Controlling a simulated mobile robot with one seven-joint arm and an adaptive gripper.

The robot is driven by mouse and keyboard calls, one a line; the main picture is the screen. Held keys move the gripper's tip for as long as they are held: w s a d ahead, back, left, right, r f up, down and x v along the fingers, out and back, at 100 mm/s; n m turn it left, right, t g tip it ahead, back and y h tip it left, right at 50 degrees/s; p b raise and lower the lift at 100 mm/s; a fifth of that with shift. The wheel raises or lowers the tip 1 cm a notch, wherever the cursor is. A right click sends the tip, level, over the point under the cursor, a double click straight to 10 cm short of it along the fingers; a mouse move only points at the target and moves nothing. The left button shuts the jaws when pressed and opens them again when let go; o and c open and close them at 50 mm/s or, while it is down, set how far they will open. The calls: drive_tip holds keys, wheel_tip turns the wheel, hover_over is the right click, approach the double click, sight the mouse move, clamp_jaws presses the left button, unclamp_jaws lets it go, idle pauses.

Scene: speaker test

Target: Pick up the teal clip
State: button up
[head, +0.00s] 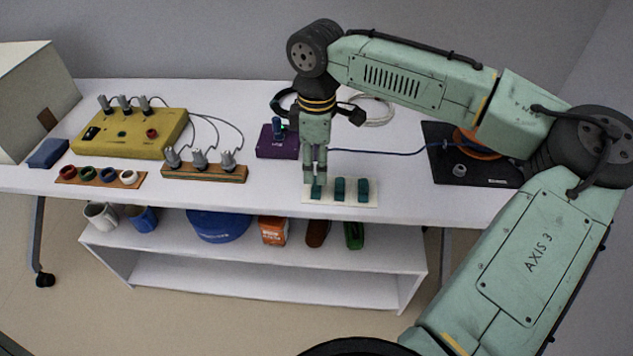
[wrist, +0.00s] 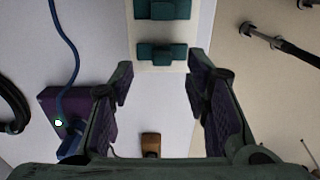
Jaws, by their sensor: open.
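Three teal clips stand in a row on a cream strip (head: 350,202) at the front of the table: the left clip (head: 316,192), the middle clip (head: 339,189) and the right clip (head: 363,189). My gripper (head: 314,177) points down at the left clip and partly covers it in the head view. In the wrist view my gripper (wrist: 158,82) is open and empty. The left clip (wrist: 162,54) shows just ahead of the gap between the fingers, and the middle clip (wrist: 168,9) is at the top edge. The right clip is out of the wrist view. I cannot tell the fingertips' exact height.
A purple box (head: 272,148) with a blue cable stands behind and left of my gripper. A wooden block with several grey connectors (head: 204,172) is further left. A black board (head: 462,170) is at right. The table's front edge is close to the strip.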

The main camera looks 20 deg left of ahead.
drive_tip(key=f, duration=0.4)
drive_tip(key=shift+d+f+p, duration=0.2)
drive_tip(key=shift+f+p, duration=0.05)
drive_tip(key=shift+p, duration=0.1)
drive_tip(key=c, duration=0.8)
